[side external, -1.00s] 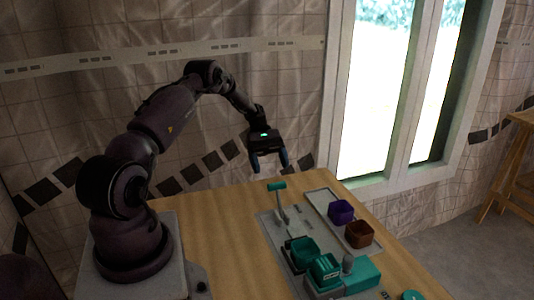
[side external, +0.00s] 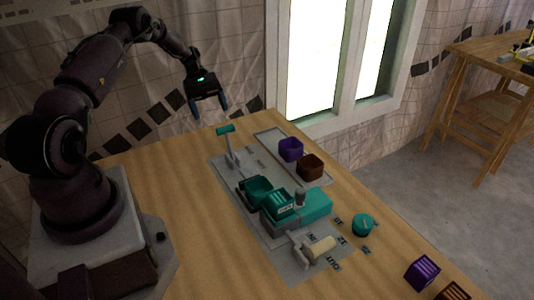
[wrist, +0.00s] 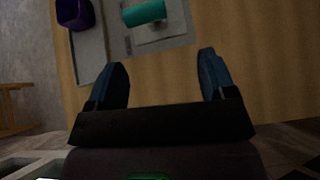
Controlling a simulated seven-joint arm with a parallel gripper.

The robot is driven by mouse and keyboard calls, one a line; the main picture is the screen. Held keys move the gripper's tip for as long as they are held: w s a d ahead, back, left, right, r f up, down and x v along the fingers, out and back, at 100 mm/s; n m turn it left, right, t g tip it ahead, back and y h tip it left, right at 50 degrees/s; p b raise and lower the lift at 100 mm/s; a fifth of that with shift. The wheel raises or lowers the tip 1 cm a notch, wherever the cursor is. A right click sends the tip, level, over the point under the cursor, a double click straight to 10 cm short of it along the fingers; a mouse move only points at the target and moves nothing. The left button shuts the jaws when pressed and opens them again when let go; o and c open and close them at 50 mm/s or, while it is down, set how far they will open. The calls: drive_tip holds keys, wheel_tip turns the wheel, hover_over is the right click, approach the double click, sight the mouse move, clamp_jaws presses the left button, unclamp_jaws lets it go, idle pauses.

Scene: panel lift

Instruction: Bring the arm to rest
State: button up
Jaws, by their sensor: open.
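My gripper (side external: 210,112) is open and empty, in the air above the far end of the table. In the wrist view its two blue fingers (wrist: 164,65) are spread with nothing between them. Just beyond the fingers in the wrist view is a teal handle (wrist: 144,12). In the side view this teal handle (side external: 225,129) tops an upright grey lever on a grey panel (side external: 280,262), below and slightly right of my gripper. My arm is bent up and over, clear of the table.
The panel carries a teal bin (side external: 257,189), a teal block (side external: 316,203) and a cream cylinder (side external: 320,247). A tray (side external: 268,139) holds a purple cup (side external: 290,149) and a brown cup (side external: 311,167). A teal knob (side external: 362,225) and purple block (side external: 422,272) sit nearer. The table's left side is clear.

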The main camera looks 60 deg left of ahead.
drive_tip(key=s+d+r+m+y, duration=0.2)
drive_tip(key=d+r+m+y, duration=0.65)
drive_tip(key=d+r, duration=0.7)
drive_tip(key=s+d+r+m+t+y, duration=0.1)
drive_tip(key=s+d+r+m+t, duration=0.1)
drive_tip(key=s+d+r+m, duration=0.2)
drive_tip(key=s+d+r+m+t, duration=0.3)
drive_tip(key=s+d, duration=0.4)
drive_tip(key=d, duration=0.3)
wheel_tip(320, 180, up, 2)
drive_tip(key=shift+s+d+r+m+t+y, duration=0.25)
drive_tip(key=shift+m+t+y, duration=0.1)
drive_tip(key=shift+m, duration=0.4)
